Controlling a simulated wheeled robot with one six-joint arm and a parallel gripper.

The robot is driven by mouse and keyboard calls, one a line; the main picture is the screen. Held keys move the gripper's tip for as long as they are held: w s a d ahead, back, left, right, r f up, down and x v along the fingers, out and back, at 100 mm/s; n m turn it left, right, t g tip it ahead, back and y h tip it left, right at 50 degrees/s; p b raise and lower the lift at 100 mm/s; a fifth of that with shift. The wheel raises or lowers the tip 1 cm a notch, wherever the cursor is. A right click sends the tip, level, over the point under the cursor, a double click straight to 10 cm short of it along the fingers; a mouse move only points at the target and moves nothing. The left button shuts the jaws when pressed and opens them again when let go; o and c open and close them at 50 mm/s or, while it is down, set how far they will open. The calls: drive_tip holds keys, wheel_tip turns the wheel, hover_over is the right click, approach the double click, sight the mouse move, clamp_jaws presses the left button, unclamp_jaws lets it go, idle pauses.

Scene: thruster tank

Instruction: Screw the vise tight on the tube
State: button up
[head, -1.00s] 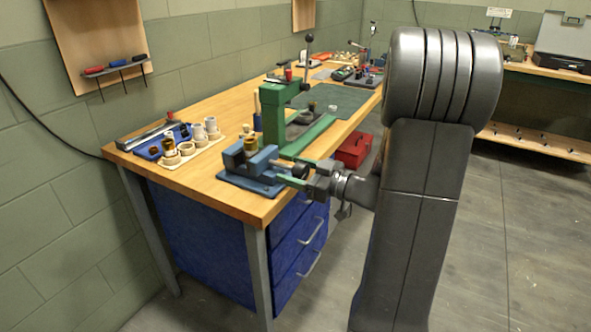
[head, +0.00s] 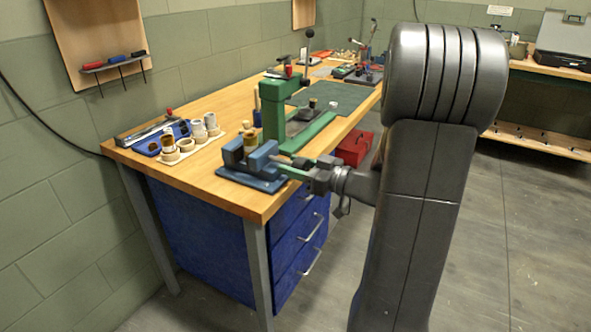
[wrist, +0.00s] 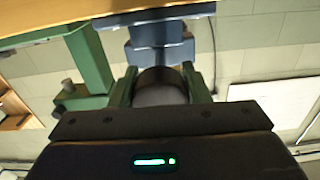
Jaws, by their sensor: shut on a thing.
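The blue vise (head: 262,179) stands at the near front edge of the bench, with a brass-coloured tube (head: 250,141) upright between its jaws. Whether the jaws press on the tube cannot be told. My gripper (head: 300,166) is at the vise's right side, past the bench edge. In the wrist view, the green fingers of my gripper (wrist: 159,88) are shut on a round dark knob (wrist: 160,76) at the vise's screw end. The blue vise body (wrist: 160,48) shows beyond it. The fingers hide most of the knob in the head view.
A green press (head: 272,115) stands just behind the vise, with its green base bar (head: 307,133) close by. A pale holder with several cups (head: 183,154) and a blue tray (head: 160,141) lie to the left. Blue drawers (head: 300,245) are below; open floor lies right.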

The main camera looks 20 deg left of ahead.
drive_tip(key=m+b, duration=0.3)
drive_tip(key=m, duration=0.1)
drive_tip(key=shift+f, duration=0.15)
drive_tip(key=m+b, duration=0.1)
drive_tip(key=m, duration=0.4)
drive_tip(key=shift+s+r+m+b, duration=0.1)
drive_tip(key=shift+r+m+b, duration=0.1)
drive_tip(key=shift+m+b, duration=0.15)
drive_tip(key=m+p, duration=0.1)
drive_tip(key=m, duration=0.4)
drive_tip(key=shift+r, duration=0.15)
drive_tip(key=m+p, duration=0.2)
drive_tip(key=m, duration=0.3)
drive_tip(key=shift+m, duration=0.25)
drive_tip(key=o, duration=1)
drive_tip(key=shift+c, duration=0.2)
drive_tip(key=shift+d, duration=0.15)
drive_tip(key=s+d, duration=0.1)
drive_tip(key=d, duration=1.2)
drive_tip(key=shift+d+p, duration=0.25)
drive_tip(key=shift+p, duration=0.1)
